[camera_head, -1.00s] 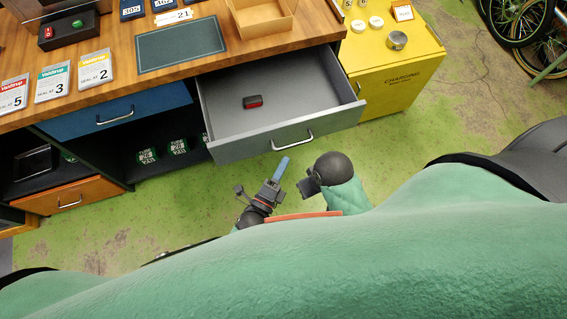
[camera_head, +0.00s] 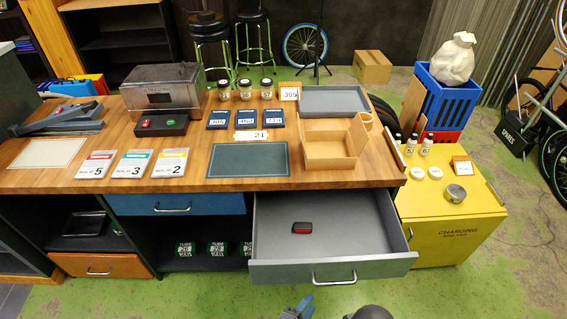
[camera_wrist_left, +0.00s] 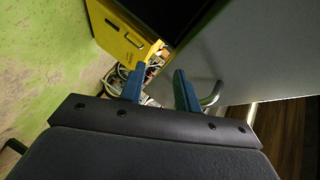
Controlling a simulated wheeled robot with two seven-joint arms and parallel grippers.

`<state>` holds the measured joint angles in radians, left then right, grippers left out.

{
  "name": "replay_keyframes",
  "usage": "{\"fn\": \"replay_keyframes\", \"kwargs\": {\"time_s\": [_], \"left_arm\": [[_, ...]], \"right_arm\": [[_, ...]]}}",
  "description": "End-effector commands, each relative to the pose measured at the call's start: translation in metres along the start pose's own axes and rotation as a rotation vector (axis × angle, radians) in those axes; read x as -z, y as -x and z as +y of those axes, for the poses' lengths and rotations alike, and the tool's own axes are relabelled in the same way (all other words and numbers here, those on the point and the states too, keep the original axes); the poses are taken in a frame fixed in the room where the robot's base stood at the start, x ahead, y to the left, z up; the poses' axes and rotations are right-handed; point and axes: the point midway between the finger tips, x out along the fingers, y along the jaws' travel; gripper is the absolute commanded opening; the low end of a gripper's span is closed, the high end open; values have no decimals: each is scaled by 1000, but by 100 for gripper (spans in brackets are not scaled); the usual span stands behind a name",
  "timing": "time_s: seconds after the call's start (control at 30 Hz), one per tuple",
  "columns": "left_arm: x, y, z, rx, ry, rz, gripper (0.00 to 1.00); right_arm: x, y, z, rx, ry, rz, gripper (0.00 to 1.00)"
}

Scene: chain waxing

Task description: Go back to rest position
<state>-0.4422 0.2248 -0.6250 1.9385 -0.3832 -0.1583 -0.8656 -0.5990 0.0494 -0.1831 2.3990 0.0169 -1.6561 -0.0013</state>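My left gripper (camera_head: 301,307) shows at the bottom edge of the head view, in front of the open drawer. In the left wrist view its two blue fingers (camera_wrist_left: 160,70) stand apart with nothing held between them. The grey drawer (camera_head: 335,271) is pulled out, and its metal handle (camera_head: 334,278) is just beyond the gripper in the head view. In the left wrist view the handle (camera_wrist_left: 211,96) shows beside the right-hand finger; contact cannot be told. A dark rounded part of my right arm shows at the bottom edge. My right gripper's fingers are not visible.
A small black and red object (camera_head: 302,228) lies in the drawer. The wooden workbench (camera_head: 215,180) carries cards, jars and an open box (camera_head: 329,147). A yellow charging cabinet (camera_head: 456,232) stands at the right. Green floor (camera_head: 200,290) is clear in front.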

Motion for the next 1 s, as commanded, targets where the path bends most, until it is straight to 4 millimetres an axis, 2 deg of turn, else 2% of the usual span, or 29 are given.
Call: {"fn": "replay_keyframes", "kwargs": {"time_s": [0.1,0.27,0.5,0.7,1.0], "left_arm": [[-21,4,9,-114,179,-122,32],[-52,17,13,-236,425,-317,32],[-89,56,6,-363,783,-636,32],[-104,101,-8,-434,1034,-881,32],[-110,158,-33,-499,1240,-1090,32]], "right_arm": [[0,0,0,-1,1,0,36],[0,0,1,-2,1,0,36],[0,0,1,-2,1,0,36],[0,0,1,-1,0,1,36],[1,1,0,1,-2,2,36]]}}
